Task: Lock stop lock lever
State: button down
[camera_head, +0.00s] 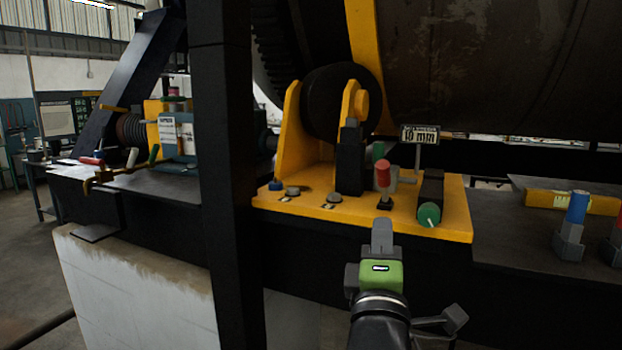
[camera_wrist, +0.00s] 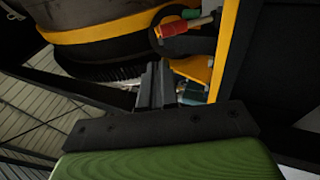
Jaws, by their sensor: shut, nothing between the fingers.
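A small lever with a red grip (camera_head: 383,174) stands upright on a yellow base plate (camera_head: 300,203), in front of the roller bracket. I take it to be the stop lock lever, but no label on it can be read. In the wrist view a red grip (camera_wrist: 186,26) shows at the top, lying slantwise in the picture. My gripper (camera_head: 382,232) is shut and empty, pointing up just in front of the plate's front edge, below the lever and apart from it. The shut fingers also show in the wrist view (camera_wrist: 155,85); the red grip is beyond them.
Behind stands a black roller (camera_head: 335,100) in yellow brackets (camera_head: 291,135). A black post (camera_head: 226,180) rises at left. A blue-topped tool (camera_head: 577,208) stands at right.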

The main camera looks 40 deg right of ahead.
aim_at(383, 168)
jog(key=p+x, duration=0.3)
jog(key=x, duration=1)
jog(key=shift+w+d, duration=0.15)
jog(key=shift+d, duration=0.05)
jog(key=shift+r, duration=0.15)
